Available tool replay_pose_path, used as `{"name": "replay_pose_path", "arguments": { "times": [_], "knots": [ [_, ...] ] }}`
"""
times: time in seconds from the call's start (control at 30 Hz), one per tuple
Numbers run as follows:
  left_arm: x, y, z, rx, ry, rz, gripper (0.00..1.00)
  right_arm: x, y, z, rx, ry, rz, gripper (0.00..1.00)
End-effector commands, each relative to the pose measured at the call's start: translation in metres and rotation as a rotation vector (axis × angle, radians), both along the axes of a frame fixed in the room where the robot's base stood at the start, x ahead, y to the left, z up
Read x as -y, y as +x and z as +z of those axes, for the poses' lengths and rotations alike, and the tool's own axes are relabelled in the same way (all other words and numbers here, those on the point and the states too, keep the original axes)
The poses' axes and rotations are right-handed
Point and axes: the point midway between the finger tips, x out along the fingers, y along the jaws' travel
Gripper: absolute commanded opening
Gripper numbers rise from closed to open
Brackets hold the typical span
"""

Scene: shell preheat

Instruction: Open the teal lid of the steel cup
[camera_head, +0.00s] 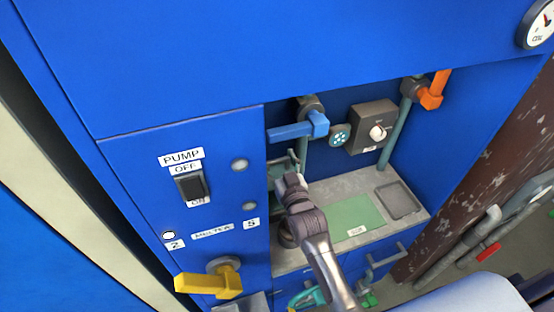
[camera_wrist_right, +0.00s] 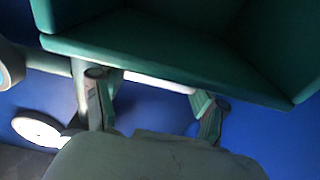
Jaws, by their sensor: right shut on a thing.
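My right gripper (camera_head: 292,172) reaches into the alcove of the blue cabinet, and its wrist hides much of what lies behind it. In the right wrist view its two fingers (camera_wrist_right: 152,105) are on either side of the near edge of a teal, box-like piece (camera_wrist_right: 170,62), which I take as the lid. A bit of teal shows beside the gripper in the head view (camera_head: 285,167). The gripper is shut on this piece. The steel cup is not clear; a dark round part (camera_head: 287,235) below my wrist may belong to it. My left gripper is not in view.
A grey counter with a green mat (camera_head: 355,218) is to the right of my arm. A blue lever (camera_head: 300,128), a grey box with a knob (camera_head: 372,127) and an orange lever (camera_head: 434,91) are above. A yellow lever (camera_head: 210,281) sticks out at lower left.

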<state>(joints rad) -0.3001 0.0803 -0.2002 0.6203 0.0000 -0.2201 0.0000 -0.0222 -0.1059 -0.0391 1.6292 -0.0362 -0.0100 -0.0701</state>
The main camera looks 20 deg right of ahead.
Motion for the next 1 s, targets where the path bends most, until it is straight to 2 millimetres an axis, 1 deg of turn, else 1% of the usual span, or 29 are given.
{"name": "replay_pose_path", "arguments": {
  "times": [0.03,0.17,0.3,0.5,0.53,0.67,1.0],
  "knots": [
    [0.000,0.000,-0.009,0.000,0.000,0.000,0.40,0.000,-0.006,-0.005,0.031,-0.001,0.001,0.09],
    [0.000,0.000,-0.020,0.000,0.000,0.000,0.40,0.001,-0.020,-0.001,0.115,0.002,0.002,0.09],
    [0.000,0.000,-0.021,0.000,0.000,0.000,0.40,0.001,-0.025,0.005,0.147,0.004,0.002,0.09],
    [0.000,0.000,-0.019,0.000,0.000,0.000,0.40,0.001,-0.025,0.005,0.146,0.003,0.002,0.09],
    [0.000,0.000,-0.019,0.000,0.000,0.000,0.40,0.001,-0.025,0.005,0.146,0.003,0.001,0.75],
    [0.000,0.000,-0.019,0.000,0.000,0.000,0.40,0.001,-0.025,0.005,0.145,0.004,0.001,0.97],
    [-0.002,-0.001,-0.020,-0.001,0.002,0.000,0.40,0.001,-0.026,0.005,0.145,0.004,0.001,0.98]
  ]
}}
